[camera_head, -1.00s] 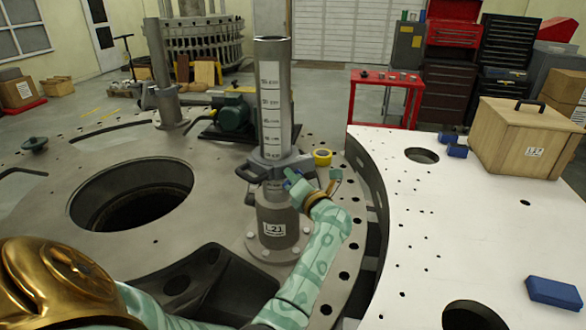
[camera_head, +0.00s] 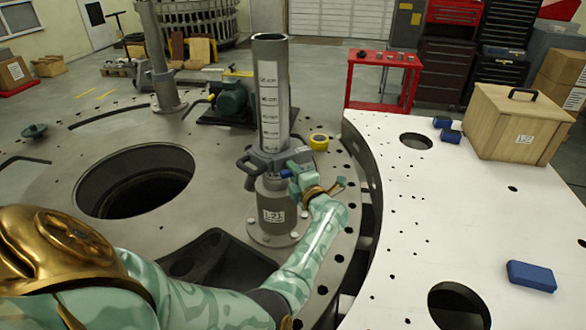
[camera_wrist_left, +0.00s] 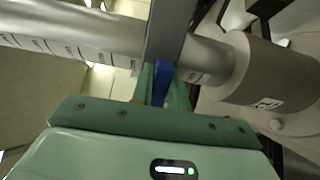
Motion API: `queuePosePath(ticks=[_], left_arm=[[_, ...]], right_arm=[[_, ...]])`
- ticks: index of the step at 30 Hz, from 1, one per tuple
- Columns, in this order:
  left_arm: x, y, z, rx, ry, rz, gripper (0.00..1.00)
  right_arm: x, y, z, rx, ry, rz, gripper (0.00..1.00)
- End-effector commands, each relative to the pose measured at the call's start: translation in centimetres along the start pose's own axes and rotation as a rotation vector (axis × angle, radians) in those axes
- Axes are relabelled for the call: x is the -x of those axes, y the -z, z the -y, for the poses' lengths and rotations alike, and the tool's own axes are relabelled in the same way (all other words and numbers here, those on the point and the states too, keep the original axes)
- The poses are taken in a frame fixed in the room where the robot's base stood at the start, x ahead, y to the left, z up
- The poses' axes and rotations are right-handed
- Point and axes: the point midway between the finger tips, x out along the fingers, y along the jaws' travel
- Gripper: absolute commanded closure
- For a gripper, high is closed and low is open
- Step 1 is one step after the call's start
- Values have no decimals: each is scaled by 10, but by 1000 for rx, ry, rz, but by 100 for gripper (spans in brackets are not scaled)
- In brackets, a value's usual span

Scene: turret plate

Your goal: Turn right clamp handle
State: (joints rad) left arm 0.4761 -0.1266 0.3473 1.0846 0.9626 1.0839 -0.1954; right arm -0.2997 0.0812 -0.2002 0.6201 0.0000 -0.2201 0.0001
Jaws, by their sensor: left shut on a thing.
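A grey clamp (camera_head: 268,161) sits around a metal post with a printed scale (camera_head: 270,95), above a thicker labelled base (camera_head: 274,200). Its left handle (camera_head: 247,168) sticks out free at the left. My left gripper (camera_head: 297,179) is at the clamp's right side, shut on the right clamp handle, which my fingers mostly hide in the head view. In the left wrist view, the fingers (camera_wrist_left: 160,86) close at a grey bar (camera_wrist_left: 170,32) that crosses in front of the post (camera_wrist_left: 80,32). My right gripper is not in view.
A yellow ring (camera_head: 319,142) lies on the plate just behind my gripper. A large round hole (camera_head: 135,185) opens at the left. The white table (camera_head: 430,230) at the right carries a wooden box (camera_head: 515,125) and blue blocks (camera_head: 531,276).

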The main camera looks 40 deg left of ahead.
Motion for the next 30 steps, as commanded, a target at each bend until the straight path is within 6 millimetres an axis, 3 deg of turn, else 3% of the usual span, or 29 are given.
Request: queuePosePath(ticks=[16, 17, 19, 30], left_arm=[[0, -1, -2, -27, -4, 1, 100], [0, -1, -2, -27, -4, 1, 81], [0, 0, -2, -26, -4, 1, 62], [2, -1, 0, -25, -1, 1, 62]], right_arm=[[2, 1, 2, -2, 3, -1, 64], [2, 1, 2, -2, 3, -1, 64], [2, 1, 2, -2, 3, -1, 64], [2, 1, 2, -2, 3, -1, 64]])
